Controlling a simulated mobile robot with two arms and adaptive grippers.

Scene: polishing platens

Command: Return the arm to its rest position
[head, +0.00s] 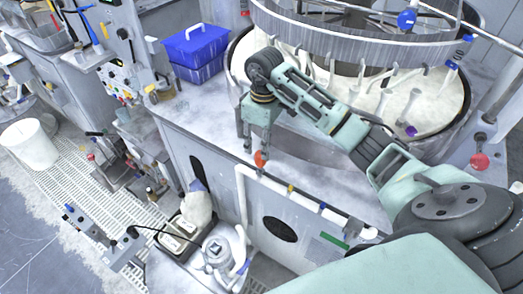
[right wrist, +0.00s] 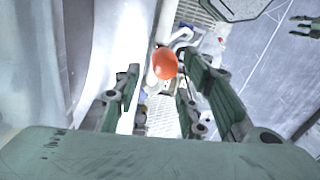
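My right arm comes in from the lower right in the head view and reaches over the front edge of the polishing machine. Its right gripper (head: 257,146) points down beside the machine's front edge. An orange-red knob (head: 261,158) shows just below its fingertips. In the right wrist view the two green fingers stand apart, and the orange-red knob (right wrist: 165,63) appears between and beyond them. It does not fill the gap, and I see no grip on it. My left gripper is not in the head view.
The round white platen (head: 432,104) with upright posts and a metal ring (head: 350,40) lies behind my arm. A blue bin (head: 195,45) stands on the deck to its left. A white bucket (head: 29,146) stands on the grating at far left. A pipe runs along the machine front.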

